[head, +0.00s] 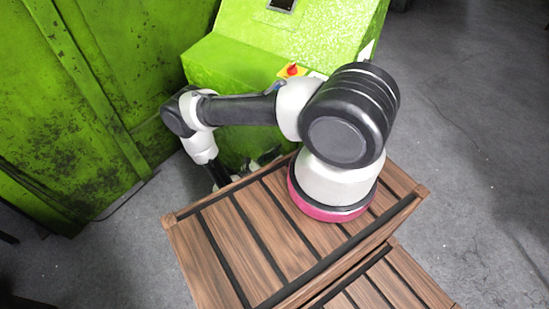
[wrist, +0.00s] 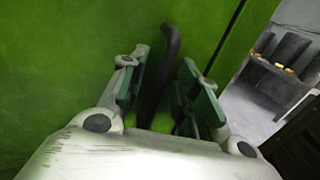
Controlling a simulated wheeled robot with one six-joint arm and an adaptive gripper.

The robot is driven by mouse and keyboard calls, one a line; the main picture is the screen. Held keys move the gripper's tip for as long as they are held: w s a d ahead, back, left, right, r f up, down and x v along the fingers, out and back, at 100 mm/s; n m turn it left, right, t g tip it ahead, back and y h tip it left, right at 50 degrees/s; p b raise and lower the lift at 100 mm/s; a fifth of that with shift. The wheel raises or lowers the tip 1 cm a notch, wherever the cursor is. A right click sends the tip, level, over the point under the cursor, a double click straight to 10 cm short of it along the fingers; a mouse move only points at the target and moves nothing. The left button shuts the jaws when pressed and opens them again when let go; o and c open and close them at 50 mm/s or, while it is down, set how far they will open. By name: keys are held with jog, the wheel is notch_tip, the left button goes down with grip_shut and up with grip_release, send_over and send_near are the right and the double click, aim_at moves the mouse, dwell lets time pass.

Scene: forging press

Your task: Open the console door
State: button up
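The green console (head: 285,40) stands ahead of me in the head view. The lower part of its front (head: 240,139) is partly hidden behind my arm. In the wrist view a green panel (wrist: 70,60), apparently the console door, fills the left and middle. A black curved handle (wrist: 170,42) stands out from it. My gripper (wrist: 160,75) is open, with a green-padded finger on each side of the handle. The handle looks closer to the left finger, and a gap shows on the right. In the head view my gripper (head: 220,178) is low by the console front, mostly hidden.
A red knob on a yellow plate (head: 291,70) sits on the console. A large worn green machine wall (head: 70,100) stands at the left. Grey floor (head: 470,130) is clear at the right. In the wrist view a dark seam (wrist: 225,36) runs near the panel's right edge.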

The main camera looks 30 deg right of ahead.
jog(key=shift+d, duration=0.4)
grip_shut()
jog(key=shift+a, duration=0.1)
